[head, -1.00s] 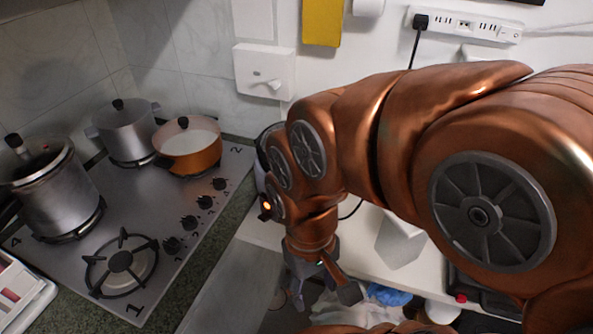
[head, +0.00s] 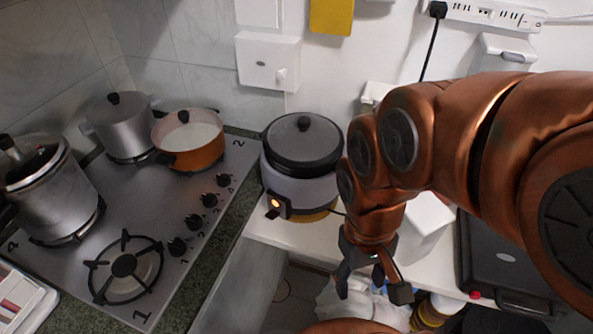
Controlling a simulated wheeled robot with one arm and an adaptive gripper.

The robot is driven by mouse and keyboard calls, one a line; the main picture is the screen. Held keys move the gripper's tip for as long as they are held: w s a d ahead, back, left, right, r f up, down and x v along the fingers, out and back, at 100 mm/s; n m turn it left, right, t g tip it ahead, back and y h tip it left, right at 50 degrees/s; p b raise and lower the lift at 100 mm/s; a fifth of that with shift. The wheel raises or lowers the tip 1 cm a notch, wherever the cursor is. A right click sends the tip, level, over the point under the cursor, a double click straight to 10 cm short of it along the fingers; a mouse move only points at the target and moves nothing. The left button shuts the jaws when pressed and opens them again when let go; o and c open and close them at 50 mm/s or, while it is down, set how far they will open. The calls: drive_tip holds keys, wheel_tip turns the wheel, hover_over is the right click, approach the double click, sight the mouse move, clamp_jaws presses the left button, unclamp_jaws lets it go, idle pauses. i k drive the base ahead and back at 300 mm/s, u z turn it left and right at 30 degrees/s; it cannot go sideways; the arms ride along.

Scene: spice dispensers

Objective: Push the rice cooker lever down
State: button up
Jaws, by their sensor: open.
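The rice cooker (head: 302,188) stands on the white counter just right of the stove, with a grey body and a dark lid with a round knob (head: 303,123). On its lower front is a small dark panel with a glowing orange light (head: 275,203). A small dark lever (head: 271,213) seems to stick out just below the light; its exact position is hard to tell. My gripper (head: 372,292) is open and empty, pointing down in front of the counter, to the right of and nearer than the cooker's panel. It touches nothing that I can see.
The stove (head: 150,225) at left holds a pressure cooker (head: 48,190), a grey pot (head: 118,125) and an orange pan (head: 188,140). A white box (head: 425,225) and a black case (head: 505,255) stand right of the cooker. Bags and bottles lie below the counter edge.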

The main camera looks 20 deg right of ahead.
sight(272, 214)
drive_tip(key=z, duration=0.25)
drive_tip(key=k, duration=1)
drive_tip(key=u, duration=1)
drive_tip(key=i, duration=0.5)
drive_tip(key=u, duration=0.05)
